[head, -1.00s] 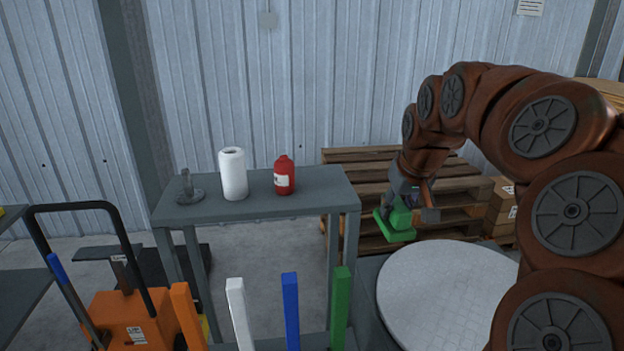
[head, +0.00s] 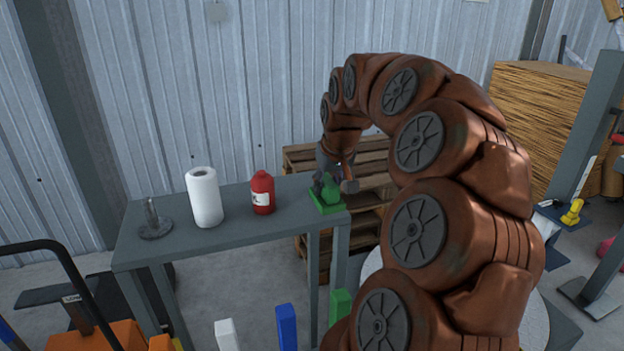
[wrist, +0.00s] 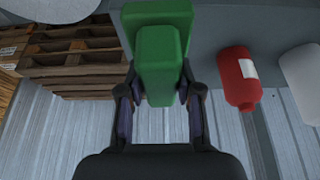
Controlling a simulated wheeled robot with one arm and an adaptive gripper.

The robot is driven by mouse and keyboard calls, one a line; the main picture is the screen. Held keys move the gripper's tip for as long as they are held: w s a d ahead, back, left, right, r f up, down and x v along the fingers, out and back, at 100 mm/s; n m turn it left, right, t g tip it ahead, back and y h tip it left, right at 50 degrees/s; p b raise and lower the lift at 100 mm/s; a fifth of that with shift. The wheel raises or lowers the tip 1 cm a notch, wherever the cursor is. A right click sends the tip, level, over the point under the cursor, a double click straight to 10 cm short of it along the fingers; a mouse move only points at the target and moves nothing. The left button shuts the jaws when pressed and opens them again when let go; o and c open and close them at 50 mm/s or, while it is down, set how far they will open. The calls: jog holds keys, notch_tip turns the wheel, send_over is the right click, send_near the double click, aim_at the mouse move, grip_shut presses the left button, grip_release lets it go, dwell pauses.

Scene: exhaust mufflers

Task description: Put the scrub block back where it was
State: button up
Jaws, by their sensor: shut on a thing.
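The green scrub block (head: 327,203) has a flat base and a raised grip. In the head view it is at the right end of the grey table (head: 240,225), right of the red bottle (head: 262,192). My gripper (head: 328,182) is above it and shut on its grip. In the wrist view the scrub block (wrist: 158,60) sits between the two fingers of my gripper (wrist: 160,98). The block appears level at the tabletop's height; I cannot tell whether its base touches the surface.
A white paper roll (head: 204,197) and a grey stand (head: 154,222) are on the table left of the red bottle. Wooden pallets (head: 372,165) are stacked behind the table's right end. Coloured posts (head: 286,326) stand in front. The tabletop's front strip is clear.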

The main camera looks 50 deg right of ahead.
jog(key=w+d, duration=0.1)
jog(key=w, duration=0.1)
jog(key=w+d+p, duration=0.1)
jog(key=w, duration=0.2)
jog(key=w+d+f+p, duration=0.1)
jog(key=w+d, duration=0.1)
jog(key=w, duration=0.1)
jog(key=shift+f+p, duration=0.95)
jog(key=shift+f, duration=0.8)
jog(key=shift+f, duration=0.2)
jog(key=o, duration=1.1)
jog(key=shift+r, duration=0.15)
jog(key=shift+r, duration=0.2)
jog(key=b+v, duration=0.2)
jog(key=v, duration=0.9)
jog(key=shift+s+a+r+b, duration=0.1)
jog(key=shift+s+r+b, duration=0.05)
jog(key=shift+r+b, duration=0.2)
